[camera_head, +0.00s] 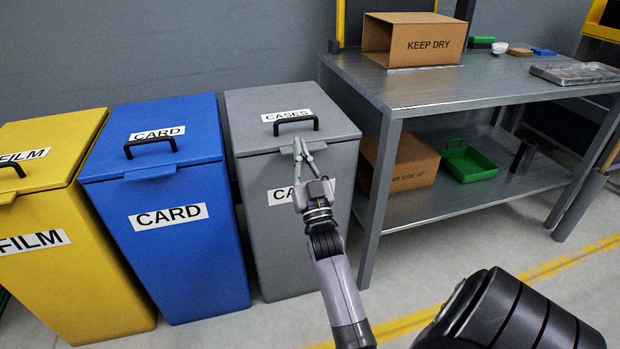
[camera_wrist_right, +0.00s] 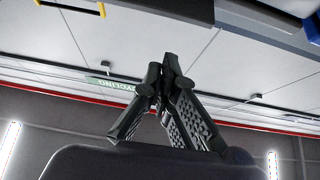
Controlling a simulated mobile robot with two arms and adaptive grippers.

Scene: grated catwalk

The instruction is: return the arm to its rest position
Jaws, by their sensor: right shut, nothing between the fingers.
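My right gripper (camera_head: 299,147) is in the head view, in front of the grey CASES bin (camera_head: 292,125), near the front edge of its lid. Its fingers are shut together with nothing between them. The gripper covers part of the bin's front label. I cannot tell whether the fingers touch the lid. My left gripper is in neither view.
A blue CARD bin (camera_head: 185,240) and a yellow FILM bin (camera_head: 80,270) stand to the left, lids closed. A metal workbench (camera_head: 440,90) stands right, with a KEEP DRY box (camera_head: 425,44) on top and a green tray (camera_head: 468,162) on its lower shelf.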

